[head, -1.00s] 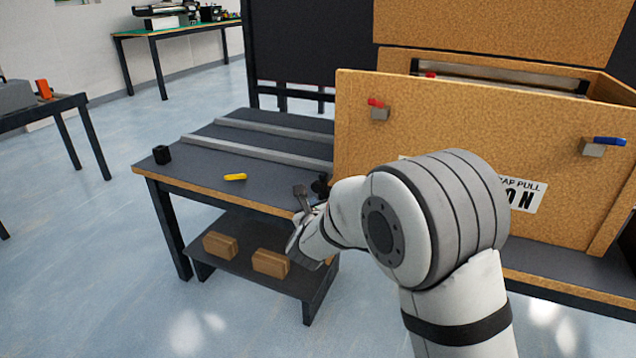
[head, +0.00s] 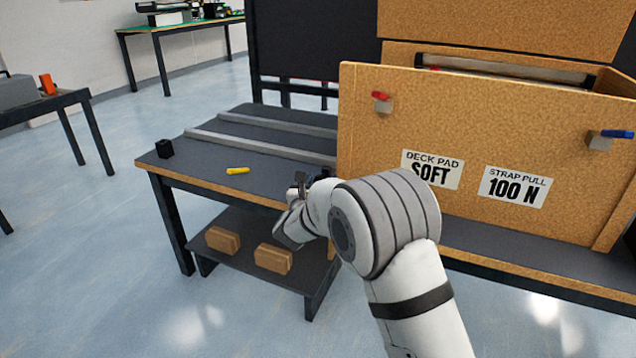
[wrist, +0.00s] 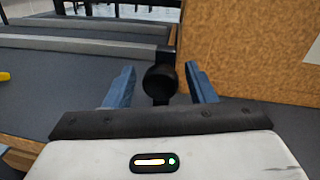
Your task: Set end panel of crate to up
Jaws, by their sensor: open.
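The crate (head: 480,130) is a tan, cork-like box on the right of the bench. Its broad near panel stands upright, with a red-handled latch (head: 382,102) at its upper left and a blue-handled latch (head: 605,139) at its upper right. I cannot tell which panel is the end panel. My gripper (wrist: 160,70) is open and empty, its two blue fingers apart, left of the crate's edge (wrist: 235,50). A round black knob (wrist: 160,84) shows in the gap between the fingers in the wrist view; I cannot tell how far beyond them. My arm largely hides it in the head view.
The dark bench (head: 200,155) carries two grey rails (head: 255,146), a yellow piece (head: 237,170) and a black block (head: 164,148). Brown blocks (head: 273,258) lie on the lower shelf.

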